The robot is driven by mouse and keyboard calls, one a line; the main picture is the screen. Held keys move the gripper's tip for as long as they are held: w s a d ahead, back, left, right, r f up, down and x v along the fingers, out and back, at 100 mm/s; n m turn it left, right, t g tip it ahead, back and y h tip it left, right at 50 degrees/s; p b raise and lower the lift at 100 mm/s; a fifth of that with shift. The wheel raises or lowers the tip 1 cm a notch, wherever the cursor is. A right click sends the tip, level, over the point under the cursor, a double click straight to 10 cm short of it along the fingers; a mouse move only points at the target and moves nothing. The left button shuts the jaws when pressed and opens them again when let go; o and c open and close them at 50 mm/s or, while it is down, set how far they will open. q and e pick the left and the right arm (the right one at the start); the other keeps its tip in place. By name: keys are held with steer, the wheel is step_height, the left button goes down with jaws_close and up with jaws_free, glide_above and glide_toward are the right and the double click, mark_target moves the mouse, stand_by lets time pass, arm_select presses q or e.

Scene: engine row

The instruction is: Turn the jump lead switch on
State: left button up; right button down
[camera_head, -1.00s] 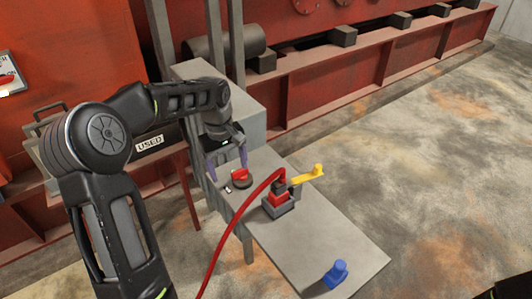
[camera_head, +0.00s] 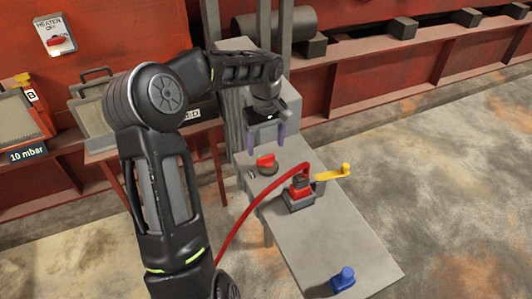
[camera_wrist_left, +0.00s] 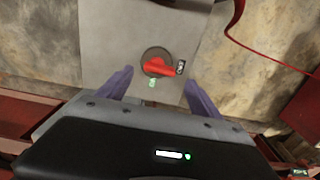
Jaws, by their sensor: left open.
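The switch is a red knob (camera_head: 266,160) on a dark round base, set on the grey table near its back left end. In the left wrist view the knob (camera_wrist_left: 157,67) points right, toward a small dark label (camera_wrist_left: 180,67). A small green mark (camera_wrist_left: 152,83) shows below the base. My left gripper (camera_head: 267,144) is open and empty just behind and above the knob. In the left wrist view its purple fingertips (camera_wrist_left: 158,78) are spread on either side of the knob, with no contact visible. My right gripper is out of view.
A red lead runs to a red and grey block (camera_head: 300,192) with a yellow lever (camera_head: 332,173), right of the knob. A blue piece (camera_head: 342,278) is at the table's front. A heater switch (camera_head: 54,36) is on the red wall.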

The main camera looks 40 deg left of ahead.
mark_target(266, 157)
arm_select(q)
step_height(266, 157, down, 5)
steer(key=shift+p, duration=0.4)
steer(key=c, duration=1.4)
